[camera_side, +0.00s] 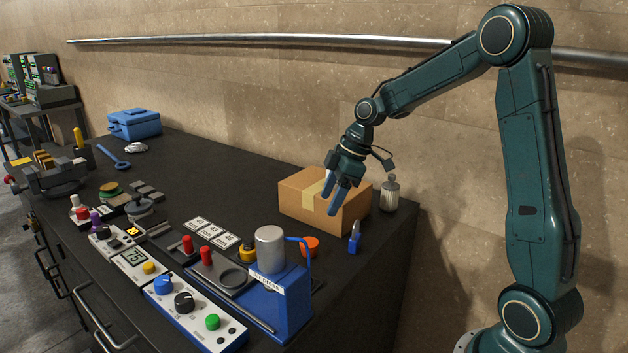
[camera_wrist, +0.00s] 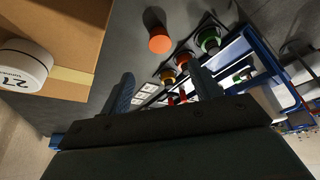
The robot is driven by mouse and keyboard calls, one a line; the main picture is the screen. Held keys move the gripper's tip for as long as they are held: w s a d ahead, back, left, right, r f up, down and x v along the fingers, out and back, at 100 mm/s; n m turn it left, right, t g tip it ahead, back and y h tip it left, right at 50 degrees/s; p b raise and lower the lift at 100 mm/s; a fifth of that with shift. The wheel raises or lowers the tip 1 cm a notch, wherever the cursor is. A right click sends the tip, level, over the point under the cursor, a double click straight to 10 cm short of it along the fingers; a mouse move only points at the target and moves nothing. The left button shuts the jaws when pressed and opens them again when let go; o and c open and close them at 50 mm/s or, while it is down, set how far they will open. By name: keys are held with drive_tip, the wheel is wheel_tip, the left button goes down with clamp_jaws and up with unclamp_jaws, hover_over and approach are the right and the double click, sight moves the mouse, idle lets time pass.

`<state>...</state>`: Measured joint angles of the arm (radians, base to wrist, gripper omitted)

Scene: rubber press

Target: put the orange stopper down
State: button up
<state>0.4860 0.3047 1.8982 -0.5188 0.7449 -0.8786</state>
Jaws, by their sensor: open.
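The orange stopper (camera_side: 310,245) stands on the dark bench between the blue press and the cardboard box. It also shows in the wrist view (camera_wrist: 159,40), upper middle, clear of other things. My gripper (camera_side: 332,202) is in the air, in front of the cardboard box in the side view, above and apart from the stopper. Its two blue fingers are spread with nothing between them. In the wrist view my gripper (camera_wrist: 163,88) has the stopper beyond its fingertips.
The cardboard box (camera_side: 300,205) is close behind my gripper, with a bottle (camera_side: 390,195) to its right. The blue press (camera_side: 287,300) with its grey cylinder stands front left of the stopper. A small blue-handled tool (camera_side: 354,240) is to its right.

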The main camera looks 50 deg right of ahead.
drive_tip(key=shift+a+r, duration=0.1)
drive_tip(key=shift+r, duration=0.05)
idle(0.5)
drive_tip(key=s+a+r+m+h, duration=0.2)
drive_tip(key=s+a+r+m, duration=0.2)
drive_tip(key=s+a+r, duration=0.55)
drive_tip(key=s+a+f+m+t+h, duration=0.1)
drive_tip(key=s+m, duration=0.4)
drive_tip(key=s, duration=1)
drive_tip(key=shift+f+t, duration=0.15)
drive_tip(key=shift+t, duration=0.55)
